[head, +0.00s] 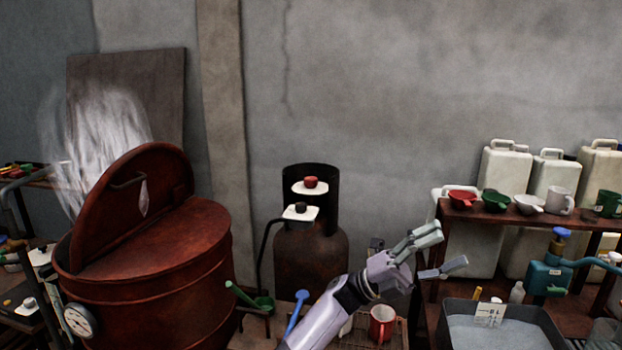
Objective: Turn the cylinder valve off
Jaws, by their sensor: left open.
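A brown gas cylinder (310,262) with a dark collar stands against the wall, right of the red vat. A red knob (311,182) sits above a white plate inside the collar. A dark knob (300,207) sits on a second white plate just below, with a black hose running down from there. I cannot tell from their look whether either knob is on or off. My left gripper (452,250) is open and empty, to the right of the cylinder and apart from both knobs. Its fingers point right, towards the shelf. My right gripper is not in view.
A red vat (150,270) with a raised lid steams at the left. A red mug (382,324) stands below my gripper. A shelf (500,218) with bowls and mugs, white canisters (505,165) and a grey basin (500,325) fill the right. The wall above the cylinder is clear.

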